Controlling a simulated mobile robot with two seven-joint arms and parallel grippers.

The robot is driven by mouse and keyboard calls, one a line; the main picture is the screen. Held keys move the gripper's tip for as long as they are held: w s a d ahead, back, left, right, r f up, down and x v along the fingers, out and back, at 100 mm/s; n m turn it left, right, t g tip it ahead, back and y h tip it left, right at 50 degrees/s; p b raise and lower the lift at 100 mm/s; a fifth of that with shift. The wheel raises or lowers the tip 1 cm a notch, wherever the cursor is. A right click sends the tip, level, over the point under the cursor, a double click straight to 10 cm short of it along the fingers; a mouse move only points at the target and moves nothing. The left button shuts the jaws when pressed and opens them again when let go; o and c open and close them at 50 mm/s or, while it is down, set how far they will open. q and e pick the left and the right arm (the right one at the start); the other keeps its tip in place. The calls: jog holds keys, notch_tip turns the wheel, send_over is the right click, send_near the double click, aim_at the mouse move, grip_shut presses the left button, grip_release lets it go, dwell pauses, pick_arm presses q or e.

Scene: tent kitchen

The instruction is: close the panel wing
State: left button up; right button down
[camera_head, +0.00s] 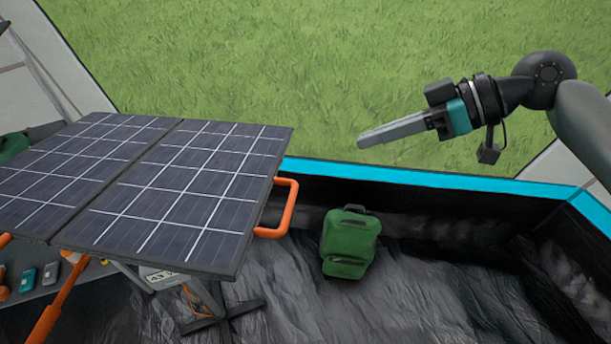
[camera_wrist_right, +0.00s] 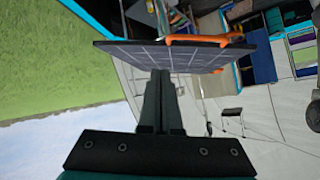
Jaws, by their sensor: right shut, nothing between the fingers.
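The solar panel lies unfolded at the left of the head view, with a left wing (camera_head: 75,165) and a right wing (camera_head: 190,195) meeting at a seam. An orange handle (camera_head: 288,208) sticks out from the right wing's right edge. My right gripper (camera_head: 362,142) is shut and empty, apart from the panel, up and to the right of the handle. In the right wrist view its fingers (camera_wrist_right: 160,80) point toward the panel edge (camera_wrist_right: 175,52), and the orange handle (camera_wrist_right: 195,40) shows above that edge. My left gripper is not in view.
A green backpack (camera_head: 350,242) sits on the dark tent floor, right of the panel. Orange and dark stand legs (camera_head: 62,300) are under the panel. A low shelf with small items (camera_head: 30,278) is at lower left. The blue-edged tent wall (camera_head: 430,178) runs behind the backpack.

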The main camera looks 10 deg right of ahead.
jog(key=s+a+r+n+g, duration=0.2)
jog(key=s+r, duration=0.2)
jog(key=s, duration=0.1)
jog(key=s+d+f+x, duration=0.1)
jog(key=f+x, duration=0.1)
jog(key=x, duration=1)
jog(key=shift+w+f+p, duration=0.15)
jog(key=shift+f+p, duration=0.1)
jog(key=shift+p, duration=0.1)
jog(key=shift+f, duration=0.1)
